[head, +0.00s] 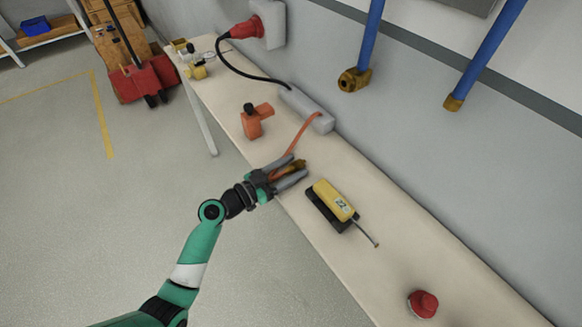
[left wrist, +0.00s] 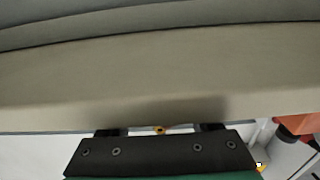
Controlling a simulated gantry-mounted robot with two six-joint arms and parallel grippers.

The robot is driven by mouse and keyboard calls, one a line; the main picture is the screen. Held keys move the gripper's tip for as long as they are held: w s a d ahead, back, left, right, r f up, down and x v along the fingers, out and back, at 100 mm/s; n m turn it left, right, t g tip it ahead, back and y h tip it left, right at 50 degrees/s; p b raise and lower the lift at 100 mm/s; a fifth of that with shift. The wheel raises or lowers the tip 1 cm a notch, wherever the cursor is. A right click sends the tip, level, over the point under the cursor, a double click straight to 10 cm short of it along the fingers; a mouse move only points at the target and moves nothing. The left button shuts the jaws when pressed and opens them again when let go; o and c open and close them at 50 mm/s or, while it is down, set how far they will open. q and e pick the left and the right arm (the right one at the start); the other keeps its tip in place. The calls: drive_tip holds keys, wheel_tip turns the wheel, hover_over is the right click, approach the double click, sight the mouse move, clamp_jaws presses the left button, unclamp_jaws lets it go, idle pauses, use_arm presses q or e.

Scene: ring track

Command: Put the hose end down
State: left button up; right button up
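My left gripper (head: 299,164) is over the bench, its two grey fingers spread apart. The brass hose end (head: 297,166) lies between the fingers, mostly hidden by them. The orange hose (head: 303,134) runs from it up to a grey box on the bench. In the left wrist view a small brass piece (left wrist: 160,130) shows midway between the dark finger bases, with a gap on each side. The fingertips are not clear there. Whether the hose end rests on the bench cannot be told exactly. My right gripper is not in view.
The narrow bench (head: 385,235) runs along the wall. A yellow device (head: 333,200) on a black base stands just right of the gripper. An orange tool (head: 255,121), the grey box (head: 306,108) and a red button (head: 422,303) are also on it. Blue pipes (head: 486,55) hang above.

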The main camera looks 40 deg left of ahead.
use_arm(q)
drive_tip(key=shift+r, duration=0.1)
drive_tip(key=shift+r+p, duration=0.3)
drive_tip(key=shift+p, duration=0.25)
drive_tip(key=shift+r+p, duration=0.55)
drive_tip(key=shift+p, duration=0.1)
drive_tip(key=s+a, duration=0.1)
drive_tip(key=s, duration=1.1)
drive_tip(key=shift+a+f+p, duration=0.35)
drive_tip(key=shift+a+p, duration=0.05)
